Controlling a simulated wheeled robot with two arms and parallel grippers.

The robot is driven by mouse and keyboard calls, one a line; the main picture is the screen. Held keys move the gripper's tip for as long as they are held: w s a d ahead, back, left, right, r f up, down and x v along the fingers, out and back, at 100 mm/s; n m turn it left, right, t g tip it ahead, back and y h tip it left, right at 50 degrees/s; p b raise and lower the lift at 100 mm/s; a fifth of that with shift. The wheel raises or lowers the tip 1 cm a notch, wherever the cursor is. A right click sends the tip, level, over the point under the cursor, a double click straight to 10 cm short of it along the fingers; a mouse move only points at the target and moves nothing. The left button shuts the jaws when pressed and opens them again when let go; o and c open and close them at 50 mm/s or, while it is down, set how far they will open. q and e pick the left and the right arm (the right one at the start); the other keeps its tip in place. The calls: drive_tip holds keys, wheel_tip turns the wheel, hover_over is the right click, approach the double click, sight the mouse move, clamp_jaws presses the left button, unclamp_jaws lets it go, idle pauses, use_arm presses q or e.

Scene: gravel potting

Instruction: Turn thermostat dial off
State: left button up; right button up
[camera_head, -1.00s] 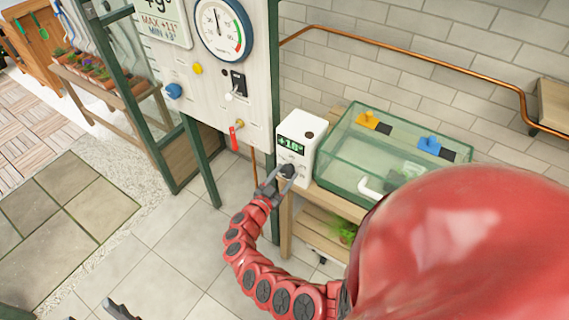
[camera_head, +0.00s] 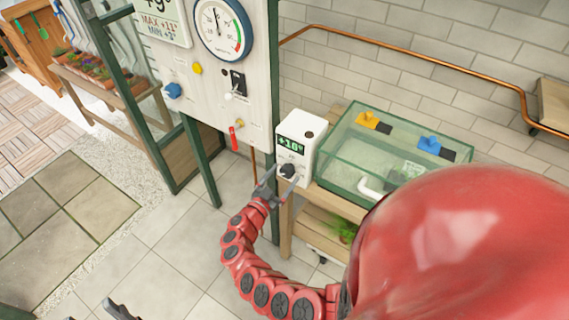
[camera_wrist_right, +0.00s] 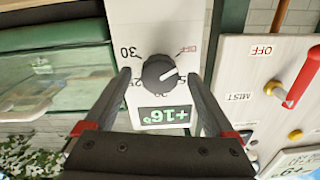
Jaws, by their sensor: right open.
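The thermostat is a white box (camera_head: 298,147) with a lit green display and a black dial (camera_head: 288,171) on its front. In the right wrist view, the dial (camera_wrist_right: 160,73) has a white pointer line aimed right and slightly up, a little below the direction of the red OFF mark (camera_wrist_right: 189,50). My right gripper (camera_head: 280,178) is open in front of the dial. In the wrist view its fingers (camera_wrist_right: 160,80) stand on either side of the dial, with gaps. My left gripper (camera_head: 122,311) shows only partly at the bottom left edge.
A green-edged glass tank (camera_head: 405,150) stands right of the thermostat on a wooden stand (camera_head: 318,210). A panel (camera_head: 215,85) with a gauge (camera_head: 222,30), switches and a red lever (camera_head: 233,138) is at the left. The tiled floor left of my right arm is clear.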

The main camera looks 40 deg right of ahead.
drive_tip(key=b+v, duration=0.4)
drive_tip(key=v, duration=1.2)
drive_tip(key=shift+a, duration=0.2)
drive_tip(key=shift+s, duration=0.1)
